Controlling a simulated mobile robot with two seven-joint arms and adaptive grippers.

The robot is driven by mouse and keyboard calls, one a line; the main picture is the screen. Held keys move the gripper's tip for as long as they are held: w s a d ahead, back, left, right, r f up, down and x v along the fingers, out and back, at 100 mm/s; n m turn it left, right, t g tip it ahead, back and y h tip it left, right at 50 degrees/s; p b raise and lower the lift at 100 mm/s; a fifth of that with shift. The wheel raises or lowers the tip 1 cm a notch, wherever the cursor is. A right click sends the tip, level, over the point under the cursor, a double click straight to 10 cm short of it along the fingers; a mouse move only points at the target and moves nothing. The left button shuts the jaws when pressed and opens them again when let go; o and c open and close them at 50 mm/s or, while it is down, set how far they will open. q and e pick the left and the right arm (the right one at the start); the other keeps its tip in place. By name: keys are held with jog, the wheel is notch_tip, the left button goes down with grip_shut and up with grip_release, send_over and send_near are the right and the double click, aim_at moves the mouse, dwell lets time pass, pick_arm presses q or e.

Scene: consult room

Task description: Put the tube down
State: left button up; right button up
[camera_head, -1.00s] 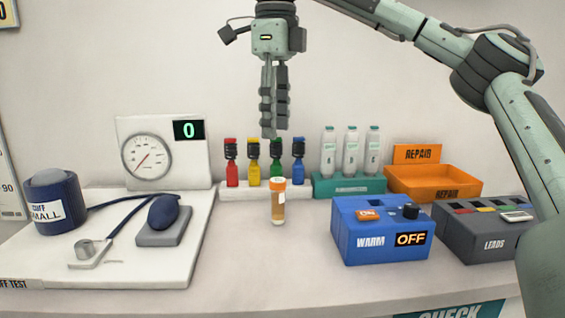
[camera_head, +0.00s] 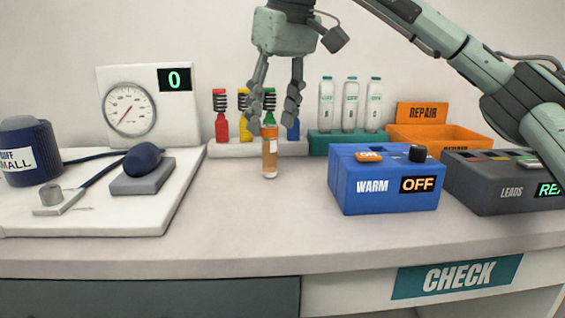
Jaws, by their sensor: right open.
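My left gripper is out of view.
The blue WARM box (camera_head: 385,190), showing OFF, stands right of the tube. The grey LEADS box (camera_head: 500,192) and orange REPAIR tray (camera_head: 440,137) are further right. A white board (camera_head: 125,215) with cuff and gauge is left. The counter (camera_head: 250,220) in front is clear.

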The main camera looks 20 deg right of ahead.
aim_at(266, 150)
jog(key=x, duration=0.6)
jog(key=shift+w+f, duration=0.1)
jog(key=shift+f, duration=0.2)
jog(key=shift+w+f, duration=0.1)
jog(key=shift+f, duration=0.2)
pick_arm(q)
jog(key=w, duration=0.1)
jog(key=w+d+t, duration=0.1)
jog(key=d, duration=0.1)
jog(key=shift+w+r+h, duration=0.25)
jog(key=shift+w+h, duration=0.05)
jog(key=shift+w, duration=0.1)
pick_arm(e)
jog(key=shift+f, duration=0.1)
grip_shut()
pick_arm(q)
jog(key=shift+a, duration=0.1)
